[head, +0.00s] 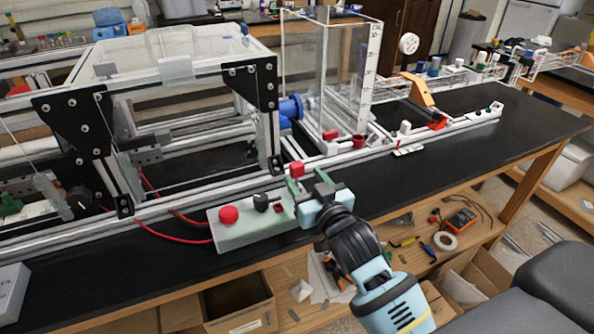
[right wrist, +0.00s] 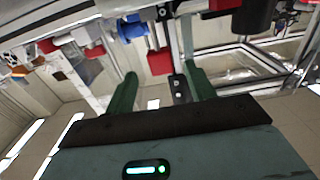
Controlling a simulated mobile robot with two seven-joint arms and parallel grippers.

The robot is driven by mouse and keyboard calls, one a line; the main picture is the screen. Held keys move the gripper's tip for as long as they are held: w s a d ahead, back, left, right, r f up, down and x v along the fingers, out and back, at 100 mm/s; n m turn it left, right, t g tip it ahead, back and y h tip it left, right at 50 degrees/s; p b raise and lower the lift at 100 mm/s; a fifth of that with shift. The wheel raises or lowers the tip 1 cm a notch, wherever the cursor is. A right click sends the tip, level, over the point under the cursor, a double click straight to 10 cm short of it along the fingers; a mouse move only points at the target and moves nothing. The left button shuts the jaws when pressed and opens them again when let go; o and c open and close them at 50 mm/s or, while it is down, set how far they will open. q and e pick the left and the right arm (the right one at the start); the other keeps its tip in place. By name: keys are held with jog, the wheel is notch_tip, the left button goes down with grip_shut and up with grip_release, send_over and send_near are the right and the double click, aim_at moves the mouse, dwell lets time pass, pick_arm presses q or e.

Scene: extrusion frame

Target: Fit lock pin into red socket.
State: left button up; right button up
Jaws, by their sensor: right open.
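My right gripper (head: 308,185) is open, with its green fingers pointing away from my arm, above the right end of the pale control box (head: 232,237). A red block (head: 297,170) shows at the fingertips in the head view. In the right wrist view a red block (right wrist: 160,62) shows between and just beyond the open fingers (right wrist: 158,88); no grip on it is visible. A smaller red piece (head: 278,208) sits at the box's right end, partly beside the gripper. I cannot tell which red part is the lock pin and which the socket. My left gripper is out of view.
The box carries a red button (head: 229,214) and a dark knob (head: 260,202). An aluminium extrusion frame (head: 262,130) stands behind it, with a clear tank (head: 335,75) to the right. Red cables (head: 172,237) run left.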

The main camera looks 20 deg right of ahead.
aim_at(299, 170)
jog(key=w, duration=0.4)
jog(key=shift+w+a+r, duration=0.1)
jog(key=shift+a+r, duration=0.05)
jog(key=shift+r, duration=0.05)
jog(key=shift+w, duration=0.3)
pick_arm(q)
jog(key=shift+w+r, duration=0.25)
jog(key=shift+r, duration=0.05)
pick_arm(e)
jog(key=c, duration=1.1)
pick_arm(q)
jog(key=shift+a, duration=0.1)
pick_arm(e)
jog(key=shift+o, duration=0.2)
